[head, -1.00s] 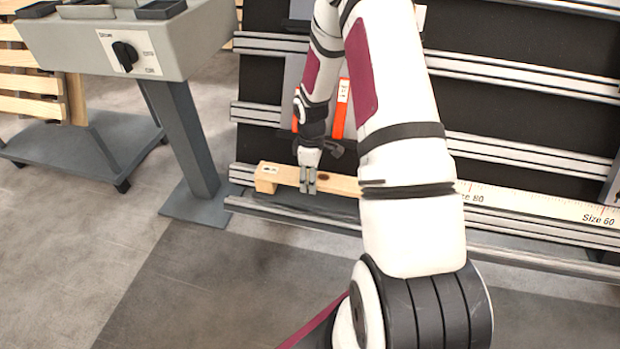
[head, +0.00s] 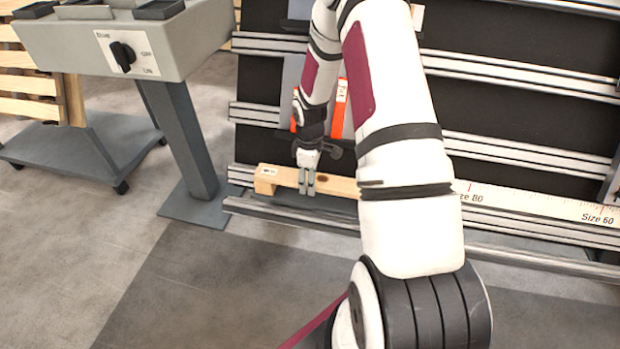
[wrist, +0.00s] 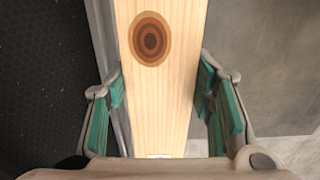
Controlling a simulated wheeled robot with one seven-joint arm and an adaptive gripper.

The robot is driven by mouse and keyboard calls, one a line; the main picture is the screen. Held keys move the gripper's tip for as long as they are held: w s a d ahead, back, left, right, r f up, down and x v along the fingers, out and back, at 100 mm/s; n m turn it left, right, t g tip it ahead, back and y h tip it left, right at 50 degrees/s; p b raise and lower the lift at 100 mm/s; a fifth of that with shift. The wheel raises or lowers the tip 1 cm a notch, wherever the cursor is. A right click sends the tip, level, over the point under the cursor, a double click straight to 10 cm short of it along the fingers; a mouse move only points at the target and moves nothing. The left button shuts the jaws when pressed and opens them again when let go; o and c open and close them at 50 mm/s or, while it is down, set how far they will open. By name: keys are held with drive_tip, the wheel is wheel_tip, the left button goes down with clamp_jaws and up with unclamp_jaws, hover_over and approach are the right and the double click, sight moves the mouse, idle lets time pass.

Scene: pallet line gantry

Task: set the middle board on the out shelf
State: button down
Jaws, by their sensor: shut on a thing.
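A light wooden board (head: 337,186) lies level along the low front rail of the black rack in the head view. A small label shows at its left end, and a block sits under that end. My arm hides its right part. My gripper (head: 307,190) comes down from above and is shut across the board, left of its visible middle. In the wrist view the board (wrist: 163,90) runs between the green-padded fingers of my gripper (wrist: 163,108), with a dark round knot on its face. Whether the board rests on the rail or hangs just above it, I cannot tell.
A grey control stand with a knob (head: 124,54) stands at the left. A cart (head: 80,150) with slatted wood is behind it. Orange uprights (head: 339,110) stand behind my wrist. A size scale (head: 540,204) runs along the rack to the right. The floor in front is clear.

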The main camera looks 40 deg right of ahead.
drive_tip(key=shift+f, duration=0.1)
drive_tip(key=c, duration=0.7)
unclamp_jaws()
drive_tip(key=shift+r+p, duration=2.3)
drive_tip(key=shift+r, duration=0.7)
drive_tip(key=shift+s+a+r+p, duration=0.35)
drive_tip(key=shift+s+a+r, duration=0.15)
drive_tip(key=shift+s+a, duration=0.45)
drive_tip(key=shift+s+a+r+p, duration=0.3)
drive_tip(key=shift+s+a+r, duration=0.3)
drive_tip(key=shift+a, duration=0.55)
drive_tip(key=shift+s+a+r+p, duration=0.35)
drive_tip(key=shift+s+a+r, duration=0.05)
drive_tip(key=shift+s+a, duration=0.6)
drive_tip(key=shift+w+r, duration=0.1)
